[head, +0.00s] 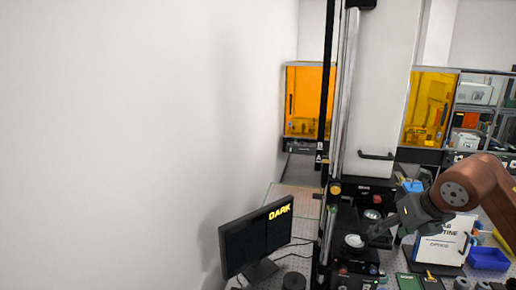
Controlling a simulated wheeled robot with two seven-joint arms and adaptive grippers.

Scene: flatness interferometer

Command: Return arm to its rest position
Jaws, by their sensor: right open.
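My right arm comes in from the right with a brown link. Its dark gripper (384,231) is open and hangs over the bench, just right of a round pale disc (355,241) on the black base of the interferometer. I see nothing between the fingers. The interferometer's tall white column (382,90) rises behind the gripper, with a dark rail on its left. My left gripper is not in view.
A black monitor (256,238) reading "DARK" stands left of the column. A white sign or binder (443,240) and a blue bin (488,258) are on the right. Orange-windowed enclosures (308,100) and a shelf (485,100) stand behind. A white wall fills the left.

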